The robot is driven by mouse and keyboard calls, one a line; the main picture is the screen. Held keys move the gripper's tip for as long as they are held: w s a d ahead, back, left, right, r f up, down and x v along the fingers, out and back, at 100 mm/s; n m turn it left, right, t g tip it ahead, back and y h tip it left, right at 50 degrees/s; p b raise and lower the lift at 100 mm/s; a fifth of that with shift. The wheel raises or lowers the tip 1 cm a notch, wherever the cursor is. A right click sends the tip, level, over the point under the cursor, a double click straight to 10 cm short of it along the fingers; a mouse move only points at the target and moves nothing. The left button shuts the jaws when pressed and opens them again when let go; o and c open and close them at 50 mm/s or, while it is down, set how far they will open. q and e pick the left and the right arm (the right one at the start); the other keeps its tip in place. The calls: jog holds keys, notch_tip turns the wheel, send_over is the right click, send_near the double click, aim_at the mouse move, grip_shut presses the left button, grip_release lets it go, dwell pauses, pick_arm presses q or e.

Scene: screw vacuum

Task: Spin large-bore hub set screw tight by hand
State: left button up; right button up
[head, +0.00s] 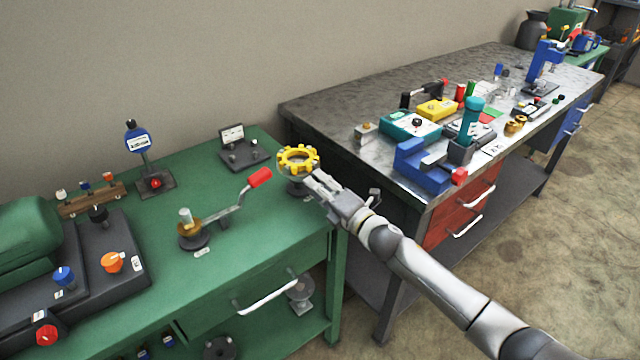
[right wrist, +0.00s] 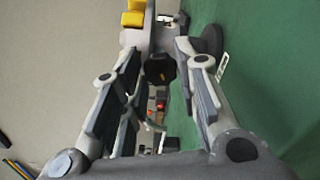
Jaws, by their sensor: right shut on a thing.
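A yellow toothed ring hub (head: 298,158) with a wide open bore stands on a grey pedestal at the right end of the green bench. Its yellow teeth also show at the top of the right wrist view (right wrist: 134,12). My right gripper (head: 316,183) is at the near side of this hub. In the right wrist view its fingers (right wrist: 159,62) close around a dark faceted screw head (right wrist: 160,72), against the grey hub body. The screw head is hidden behind the fingers in the head view. My left gripper is not in view.
A crank with a red handle (head: 260,178) and a brass hub (head: 188,228) stands left of the gripper on the green bench (head: 235,285). A small sign stand (head: 232,134) is behind. A grey workbench (head: 320,108) with several tools is at the right.

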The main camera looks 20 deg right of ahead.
jog(key=m+p, duration=0.3)
jog(key=m, duration=0.4)
jog(key=shift+f+m+p, duration=0.15)
jog(key=shift+m+p, duration=0.65)
jog(key=shift+m, duration=2)
jog(key=o, duration=1)
jog(key=shift+s+d, duration=0.15)
jog(key=shift+s, duration=0.35)
jog(key=v, duration=1.1)
